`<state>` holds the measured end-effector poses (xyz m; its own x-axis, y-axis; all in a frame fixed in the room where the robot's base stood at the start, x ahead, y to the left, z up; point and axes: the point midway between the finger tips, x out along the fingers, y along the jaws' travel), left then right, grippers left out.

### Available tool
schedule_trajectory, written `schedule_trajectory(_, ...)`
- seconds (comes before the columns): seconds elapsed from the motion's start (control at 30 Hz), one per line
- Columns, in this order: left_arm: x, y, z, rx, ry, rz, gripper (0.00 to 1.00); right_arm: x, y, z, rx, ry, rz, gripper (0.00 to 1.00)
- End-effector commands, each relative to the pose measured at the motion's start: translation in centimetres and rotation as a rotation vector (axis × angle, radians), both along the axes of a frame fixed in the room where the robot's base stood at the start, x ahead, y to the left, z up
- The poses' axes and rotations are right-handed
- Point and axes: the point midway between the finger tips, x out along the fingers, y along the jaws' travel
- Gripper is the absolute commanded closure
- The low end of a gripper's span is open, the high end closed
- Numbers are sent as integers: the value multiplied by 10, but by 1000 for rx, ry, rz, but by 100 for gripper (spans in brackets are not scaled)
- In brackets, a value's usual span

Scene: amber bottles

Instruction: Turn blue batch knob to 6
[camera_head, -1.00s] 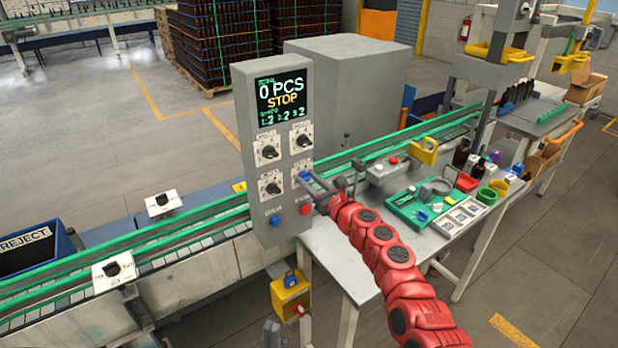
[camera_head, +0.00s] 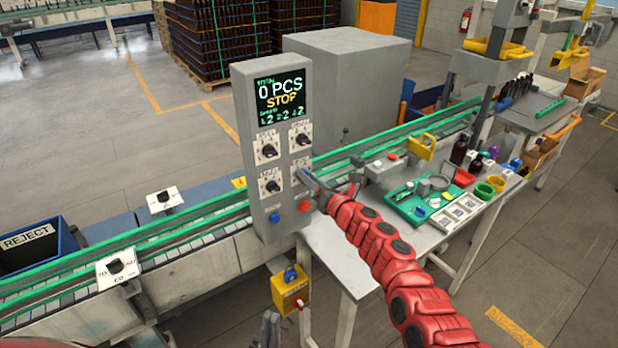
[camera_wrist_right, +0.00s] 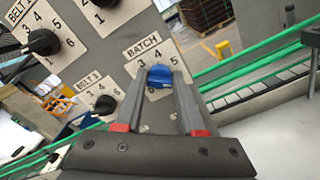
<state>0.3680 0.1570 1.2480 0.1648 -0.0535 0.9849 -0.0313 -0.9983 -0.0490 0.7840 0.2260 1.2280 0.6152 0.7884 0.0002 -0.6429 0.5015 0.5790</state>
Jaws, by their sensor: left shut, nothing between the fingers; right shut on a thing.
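The blue batch knob (camera_wrist_right: 159,76) sits on a white plate marked BATCH (camera_wrist_right: 142,52) in the right wrist view. Numbers 3, 4 and 5 show around its upper side; I cannot tell exactly where it points. My right gripper (camera_wrist_right: 160,92) is shut on the knob, one finger on each side. In the head view the right gripper (camera_head: 308,180) is at the lower right of the grey control panel (camera_head: 243,125) and hides the knob. My left gripper (camera_head: 270,328) is low at the bottom edge, shut and empty, apart from the panel.
The panel also has black knobs (camera_head: 268,150), a blue button (camera_head: 274,217), a red button (camera_head: 304,206) and a screen (camera_head: 281,92) reading 0 PCS STOP. A yellow box (camera_head: 291,292) hangs below. The table right of the panel holds a green tray (camera_head: 414,204).

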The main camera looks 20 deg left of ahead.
Motion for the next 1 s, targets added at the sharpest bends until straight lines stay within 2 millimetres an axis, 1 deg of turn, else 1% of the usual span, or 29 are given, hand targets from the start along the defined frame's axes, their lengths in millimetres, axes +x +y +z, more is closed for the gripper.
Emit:
schedule_trajectory(0.43, 0, 0, 0, 0, 0, 0, 100, 0, 0, -2, 5, 10, 0, 100)
schedule_trajectory(0.47, 0, 0, 0, 0, 0, 0, 100, 0, 0, -2, 5, 10, 0, 58)
schedule_trajectory(0.6, 0, 0, 0, 0, 0, 0, 100, 0, 0, -1, 6, 8, 1, 33)
schedule_trajectory(0.63, 0, 0, 0, 0, 0, 0, 100, 0, 0, -1, 6, 8, 1, 32)
schedule_trajectory(1.0, 0, 0, 3, 0, 0, 0, 100, -1, 0, 1, 6, 7, 0, 32)
